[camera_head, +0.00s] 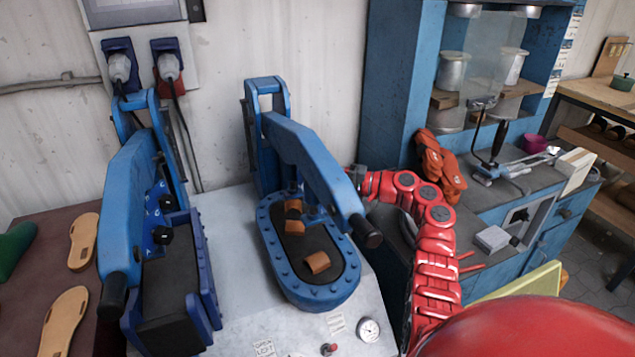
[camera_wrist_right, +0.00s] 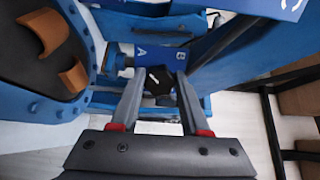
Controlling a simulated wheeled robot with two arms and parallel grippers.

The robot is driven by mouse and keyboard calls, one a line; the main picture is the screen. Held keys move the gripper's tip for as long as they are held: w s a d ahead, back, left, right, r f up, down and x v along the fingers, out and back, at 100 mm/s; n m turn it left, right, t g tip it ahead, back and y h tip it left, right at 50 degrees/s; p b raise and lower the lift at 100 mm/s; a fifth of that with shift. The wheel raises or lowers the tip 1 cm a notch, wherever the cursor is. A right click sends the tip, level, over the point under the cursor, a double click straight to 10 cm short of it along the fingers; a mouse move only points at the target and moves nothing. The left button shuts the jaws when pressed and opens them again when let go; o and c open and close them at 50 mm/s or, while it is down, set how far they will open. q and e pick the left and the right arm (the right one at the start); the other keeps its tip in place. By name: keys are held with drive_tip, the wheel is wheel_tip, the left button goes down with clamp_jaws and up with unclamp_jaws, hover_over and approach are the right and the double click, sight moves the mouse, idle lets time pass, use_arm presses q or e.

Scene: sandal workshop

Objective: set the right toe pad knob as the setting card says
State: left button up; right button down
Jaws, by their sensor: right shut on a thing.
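In the right wrist view, my right gripper (camera_wrist_right: 160,88) is shut on a black knob (camera_wrist_right: 158,80) with a short white mark on its face. The mark slants toward the upper left. The knob sits by a blue plate (camera_wrist_right: 160,53) with white letters A and B, A left of the knob and B right. In the head view, my right arm reaches behind the blue arm of the right press (camera_head: 310,155); the fingertips and the knob are hidden there. My left gripper is not in view. I cannot make out a setting card in either view.
The left press (camera_head: 150,250) carries black knobs (camera_head: 165,203) on its side. Brown pads (camera_head: 317,263) lie on the right press's dark bed. A pressure gauge (camera_head: 368,329) stands at the table front. A blue cabinet (camera_head: 400,75) rises behind my right arm.

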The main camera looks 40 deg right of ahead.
idle(0.4)
drive_tip(key=shift+c, duration=1.9)
unclamp_jaws()
drive_tip(key=b+v, duration=0.2)
drive_tip(key=v, duration=1.5)
drive_tip(key=shift+s+d, duration=0.2)
drive_tip(key=shift+f, duration=0.1)
